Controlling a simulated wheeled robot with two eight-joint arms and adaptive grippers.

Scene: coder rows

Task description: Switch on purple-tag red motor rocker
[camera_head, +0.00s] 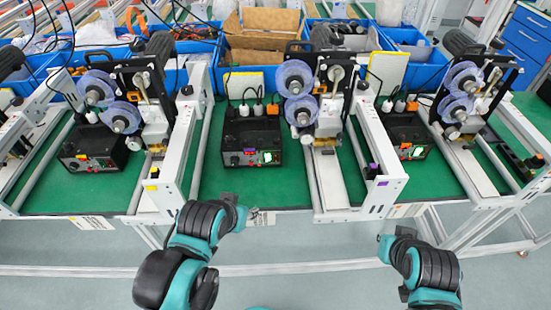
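A small purple tag (373,168) is on the white frame at the front of the middle coder machine. To its left on the green mat sits a black control box (250,142) with knobs and small coloured switches on its front. A small red patch and a green-and-white patch show there; the rocker's position is too small to tell. My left gripper (240,212) is low in front of the middle machine's table edge, apart from the box. My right gripper (385,246) is in front of the table, lower right. Neither gripper's fingers can be made out clearly.
The left coder has a yellow tag (154,172) and its own black box (93,148). Another black box (407,138) stands at the right coder. White frames rise beside the mats. Blue bins (190,60) line the back. The floor in front is clear.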

